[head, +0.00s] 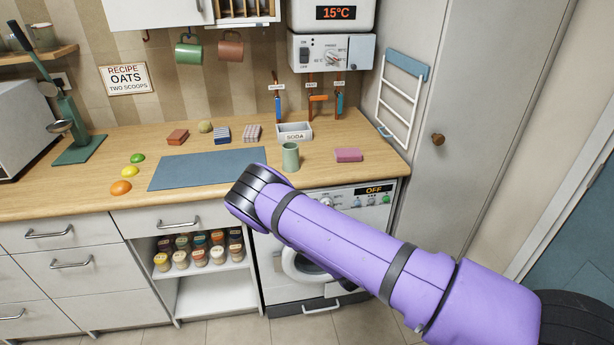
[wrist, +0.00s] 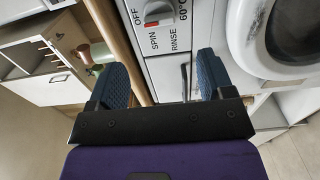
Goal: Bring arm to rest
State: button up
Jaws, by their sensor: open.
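My purple arm reaches from the lower right in the head view, its black-banded end in front of the counter's front edge. My gripper (wrist: 165,80) shows in the wrist view with its two dark blue fingers spread apart and nothing between them. The fingers are in front of the washing machine (wrist: 175,45), whose dial and round door are close by. The machine also shows in the head view (head: 372,200), partly hidden behind my arm. In the head view my gripper's fingers are hidden behind the arm.
The wooden counter (head: 90,190) holds a blue mat (head: 200,170), a green cup (head: 290,157), a pink block (head: 348,155) and a white soda tray (head: 294,131). An open shelf with several jars (head: 200,257) is below. A tall grey cupboard (head: 470,110) stands at right.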

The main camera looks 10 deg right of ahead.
jog(key=w+d+r+m+g+h, duration=0.2)
jog(key=r+m+g, duration=0.5)
jog(key=r+m, duration=1.15)
jog(key=s+r+n+g+y, duration=0.1)
jog(key=s+r+n, duration=0.1)
jog(key=r, duration=0.6)
jog(key=s+r+n+g+y, duration=0.1)
jog(key=s+r+n, duration=0.15)
jog(key=r, duration=0.65)
jog(key=s+d+r+m+g, duration=0.1)
jog(key=s+r, duration=0.4)
jog(key=s, duration=0.6)
jog(key=s+d+r+m+g, duration=0.1)
jog(key=s+r, duration=0.5)
jog(key=s, duration=0.6)
jog(key=s+d+r+m+g, duration=0.1)
jog(key=s+r, duration=0.5)
jog(key=s, duration=0.6)
jog(key=shift+s+d+r+m+g, duration=0.2)
jog(key=shift+d+m+g, duration=0.3)
jog(key=shift+d, duration=0.45)
jog(key=shift+w, duration=0.1)
